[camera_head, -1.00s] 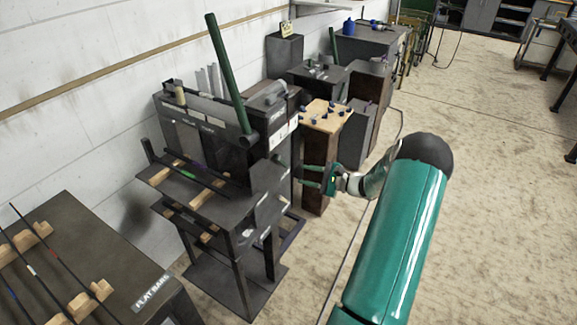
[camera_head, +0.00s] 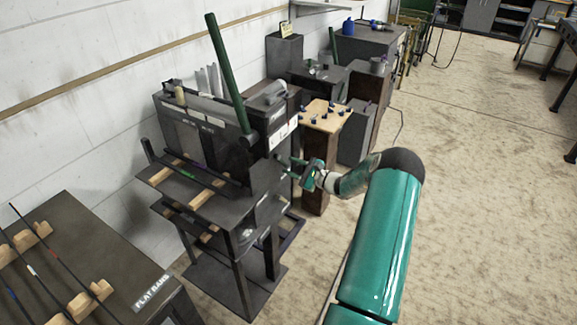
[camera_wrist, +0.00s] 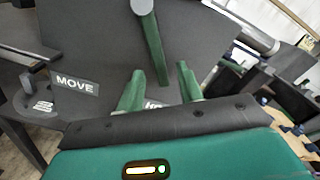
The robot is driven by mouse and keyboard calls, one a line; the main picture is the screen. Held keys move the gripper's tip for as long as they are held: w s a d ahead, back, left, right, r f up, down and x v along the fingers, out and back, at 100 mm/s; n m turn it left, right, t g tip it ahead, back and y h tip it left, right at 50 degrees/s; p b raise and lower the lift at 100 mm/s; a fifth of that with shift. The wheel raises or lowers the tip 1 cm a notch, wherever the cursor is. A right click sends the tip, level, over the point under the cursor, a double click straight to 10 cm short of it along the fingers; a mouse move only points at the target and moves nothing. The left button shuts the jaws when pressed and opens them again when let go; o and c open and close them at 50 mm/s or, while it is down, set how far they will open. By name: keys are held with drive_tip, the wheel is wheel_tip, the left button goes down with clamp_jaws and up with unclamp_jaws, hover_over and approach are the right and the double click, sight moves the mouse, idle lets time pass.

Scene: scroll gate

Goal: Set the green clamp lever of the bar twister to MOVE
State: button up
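The bar twister (camera_head: 262,170) is a dark machine on a stand, with a long green handle (camera_head: 228,75) rising from it. In the wrist view, the green clamp lever (camera_wrist: 153,45) hangs from a grey pivot on the dark side plate. Its free end points down in the picture, right of the white MOVE label (camera_wrist: 77,84). A second label (camera_wrist: 153,104) below the lever is mostly hidden by my gripper. My gripper (camera_wrist: 160,70) is open, with the lever's end appearing between its fingers and a gap on both sides. The head view shows my gripper (camera_head: 291,168) beside the machine's right side.
A wooden-topped stand (camera_head: 325,116) with small dark parts is close behind my gripper. A flat-bars bench (camera_head: 80,235) with bars on wooden blocks is at the lower left. The floor on the right (camera_head: 480,200) is clear.

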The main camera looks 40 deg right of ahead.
drive_tip(key=shift+x, duration=0.9)
clamp_jaws()
drive_tip(key=shift+a, duration=0.1)
drive_tip(key=m, duration=0.1)
drive_tip(key=a+f+m, duration=0.1)
drive_tip(key=m, duration=0.1)
drive_tip(key=shift+s+a, duration=0.3)
drive_tip(key=shift+s, duration=0.05)
drive_tip(key=a+m, duration=0.1)
drive_tip(key=m, duration=0.1)
drive_tip(key=a+m, duration=0.1)
drive_tip(key=shift+s+f+m, duration=0.15)
drive_tip(key=shift+s+m, duration=0.25)
drive_tip(key=a+m, duration=0.2)
drive_tip(key=m, duration=0.1)
drive_tip(key=shift+s+a+m, duration=0.1)
drive_tip(key=shift+s+m, duration=0.2)
drive_tip(key=shift+s, duration=0.05)
drive_tip(key=shift+s+a+r+m, duration=0.15)
drive_tip(key=shift+a+r+m, duration=0.25)
drive_tip(key=shift+m, duration=0.55)
drive_tip(key=shift+s+a+r+m, duration=0.25)
drive_tip(key=shift+a+m, duration=0.35)
drive_tip(key=shift+m, duration=0.35)
